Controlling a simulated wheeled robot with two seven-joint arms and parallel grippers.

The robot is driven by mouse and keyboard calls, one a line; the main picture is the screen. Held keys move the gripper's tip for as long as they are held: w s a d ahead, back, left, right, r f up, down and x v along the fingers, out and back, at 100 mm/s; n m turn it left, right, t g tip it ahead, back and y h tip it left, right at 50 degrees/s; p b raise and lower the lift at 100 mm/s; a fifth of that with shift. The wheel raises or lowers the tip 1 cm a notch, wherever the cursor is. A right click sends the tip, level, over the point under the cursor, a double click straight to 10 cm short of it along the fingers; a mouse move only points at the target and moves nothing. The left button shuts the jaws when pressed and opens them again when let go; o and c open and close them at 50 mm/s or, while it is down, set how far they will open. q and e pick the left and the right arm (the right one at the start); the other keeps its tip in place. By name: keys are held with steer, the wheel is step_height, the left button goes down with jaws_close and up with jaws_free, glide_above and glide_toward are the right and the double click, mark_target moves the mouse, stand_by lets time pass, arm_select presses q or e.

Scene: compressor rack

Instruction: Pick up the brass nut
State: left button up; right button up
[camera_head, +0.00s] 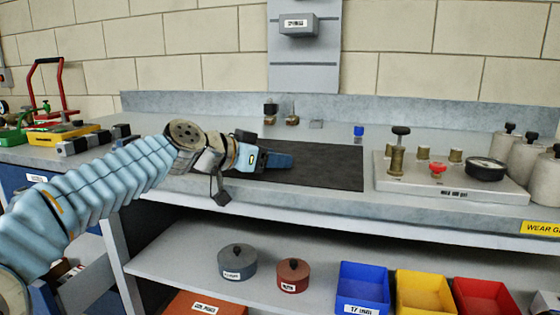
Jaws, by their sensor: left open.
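My left gripper (284,160) reaches in from the left with its blue fingers pointing right, over the black mat (325,168) on the bench. No object shows between its fingers. I cannot pick out the brass nut for certain. A small brass-coloured piece with a dark top (292,116) stands on the bench behind the mat, beyond my gripper and apart from it. A similar dark-topped piece (270,112) stands just left of it. My wrist and fingers hide part of the mat's left side. My right gripper is not in view.
A manifold plate (455,189) with brass fittings and a gauge stands right of the mat, beside grey cylinders (545,180). A small blue piece (358,131) and a grey block (316,124) stand behind. Bins (362,283) and lidded pots (237,263) occupy the lower shelf. The mat's right part is clear.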

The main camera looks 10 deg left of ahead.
arm_select(q)
jaws_close()
